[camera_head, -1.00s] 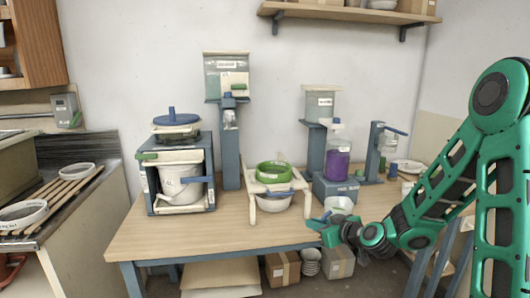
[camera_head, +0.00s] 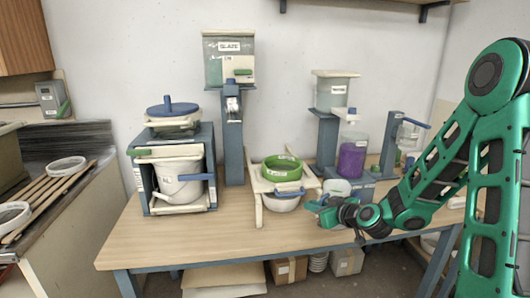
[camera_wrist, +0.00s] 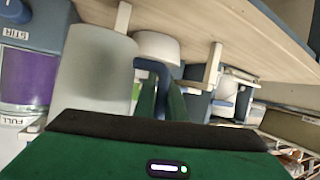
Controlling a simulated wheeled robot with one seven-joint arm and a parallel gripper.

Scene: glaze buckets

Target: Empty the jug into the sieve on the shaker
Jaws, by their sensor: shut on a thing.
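The jug (camera_head: 336,187) is a pale, translucent vessel just behind my gripper (camera_head: 319,207) in the head view. It looks roughly upright, and its contents cannot be made out. My gripper is shut on it, at its near side. In the wrist view the jug (camera_wrist: 95,75) fills the left, beside the green fingers (camera_wrist: 160,92). The green sieve (camera_head: 282,168) sits on the pale shaker frame (camera_head: 259,208), left of the jug and apart from it. A white bowl (camera_head: 281,203) is under the sieve and also shows in the wrist view (camera_wrist: 157,46).
A dispenser with a purple container (camera_head: 352,160) stands behind and right of the jug. A blue stand with a white bucket (camera_head: 181,184) is at the left. A tall column with a glaze hopper (camera_head: 229,62) rises behind the shaker. The front-left tabletop (camera_head: 190,242) is clear.

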